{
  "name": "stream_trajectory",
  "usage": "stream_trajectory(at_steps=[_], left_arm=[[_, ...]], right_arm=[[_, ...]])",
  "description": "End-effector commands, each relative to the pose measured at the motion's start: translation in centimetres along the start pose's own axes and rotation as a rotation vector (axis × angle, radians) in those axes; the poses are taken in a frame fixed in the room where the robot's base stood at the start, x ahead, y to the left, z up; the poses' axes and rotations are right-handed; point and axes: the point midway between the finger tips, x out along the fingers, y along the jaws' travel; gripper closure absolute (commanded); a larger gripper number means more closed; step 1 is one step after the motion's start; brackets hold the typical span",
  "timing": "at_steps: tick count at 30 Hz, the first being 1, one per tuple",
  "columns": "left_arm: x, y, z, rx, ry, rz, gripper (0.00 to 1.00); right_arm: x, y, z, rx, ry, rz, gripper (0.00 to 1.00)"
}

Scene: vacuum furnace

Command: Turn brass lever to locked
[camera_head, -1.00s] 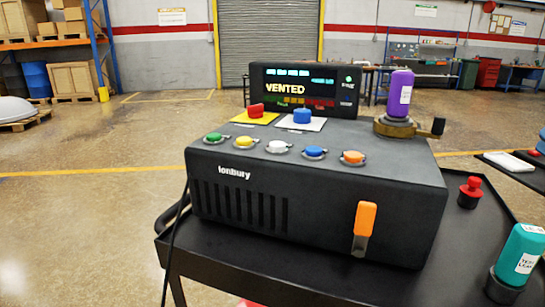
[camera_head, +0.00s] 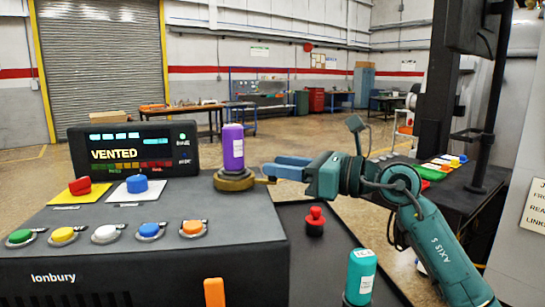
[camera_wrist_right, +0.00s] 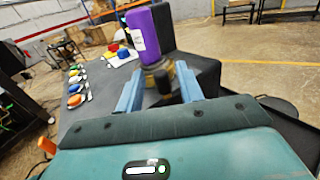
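The brass lever is a brass collar (camera_head: 233,181) under an upright purple cylinder (camera_head: 233,147), on the console's right rear top. In the head view, its arm points right, toward my right gripper (camera_head: 273,170), which hides its end. In the right wrist view, the two blue fingers of my right gripper (camera_wrist_right: 160,74) are apart, with the lever's dark knob (camera_wrist_right: 163,81) between them. I cannot tell whether either finger touches it. The display (camera_head: 134,149) behind reads VENTED. My left gripper is not in view.
The dark console (camera_head: 150,262) carries a row of coloured buttons and an orange handle (camera_head: 214,292) on its front. A red knob (camera_head: 315,217) and a teal bottle (camera_head: 360,277) stand to the right, below my right arm.

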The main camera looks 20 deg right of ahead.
Motion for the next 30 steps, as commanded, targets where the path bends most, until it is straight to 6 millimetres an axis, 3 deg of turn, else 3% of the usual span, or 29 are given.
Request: stream_trajectory(at_steps=[6,16,30], left_arm=[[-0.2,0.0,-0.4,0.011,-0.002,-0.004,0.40],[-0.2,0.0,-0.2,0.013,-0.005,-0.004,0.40],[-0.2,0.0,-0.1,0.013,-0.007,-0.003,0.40]], right_arm=[[2.1,0.0,0.1,0.000,-0.001,0.000,0.63],[2.4,0.0,0.0,0.000,-0.001,-0.001,0.63],[2.4,0.0,0.0,0.001,-0.001,0.000,1.00]])
